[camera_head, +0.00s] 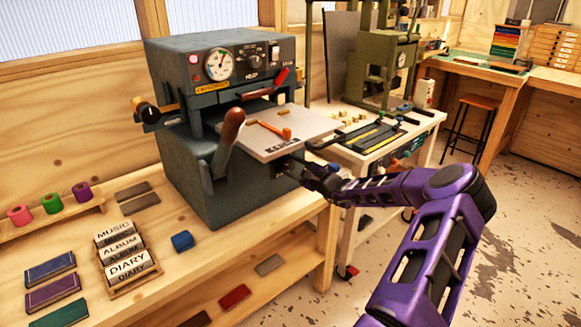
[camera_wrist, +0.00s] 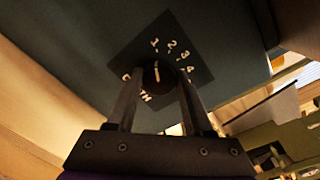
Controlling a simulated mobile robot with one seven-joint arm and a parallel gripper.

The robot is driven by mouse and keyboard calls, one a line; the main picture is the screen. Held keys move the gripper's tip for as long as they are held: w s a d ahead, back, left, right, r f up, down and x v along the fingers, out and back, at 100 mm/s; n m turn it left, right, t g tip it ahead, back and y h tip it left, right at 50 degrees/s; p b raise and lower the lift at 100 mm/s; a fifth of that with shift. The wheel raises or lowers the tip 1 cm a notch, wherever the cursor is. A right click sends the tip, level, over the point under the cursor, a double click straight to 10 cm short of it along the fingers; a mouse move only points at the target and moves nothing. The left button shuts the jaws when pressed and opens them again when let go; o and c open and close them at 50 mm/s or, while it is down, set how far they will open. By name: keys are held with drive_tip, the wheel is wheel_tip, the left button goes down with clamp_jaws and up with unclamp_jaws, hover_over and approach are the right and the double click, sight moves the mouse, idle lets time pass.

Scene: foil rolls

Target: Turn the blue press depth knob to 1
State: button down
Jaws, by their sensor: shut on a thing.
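The grey-blue press (camera_head: 235,90) stands on the wooden bench. My gripper (camera_head: 284,168) reaches in under its light plate (camera_head: 270,135), against the lower body; the knob is hidden there in the head view. In the wrist view, the depth knob (camera_wrist: 158,74) sits between the fingers of my gripper (camera_wrist: 157,84), which are shut on it. The knob looks dark in shadow, so its blue does not show. Its white pointer line points up, close to the 1 on the dark dial plate (camera_wrist: 150,52). The numbers 2, 3 and 4 run to the right.
A red-brown lever handle (camera_head: 232,127) rises in front of the plate. An orange-handled tool (camera_head: 272,130) lies on the plate. A green press (camera_head: 380,65) stands behind on the right.

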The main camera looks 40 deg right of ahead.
drive_tip(key=shift+f, duration=0.1)
drive_tip(key=shift+c, duration=1.5)
unclamp_jaws()
drive_tip(key=s+d+r+p, duration=0.1)
drive_tip(key=s+d, duration=0.1)
drive_tip(key=s, duration=1.5)
drive_tip(key=shift+s, duration=0.15)
drive_tip(key=shift+r, duration=0.1)
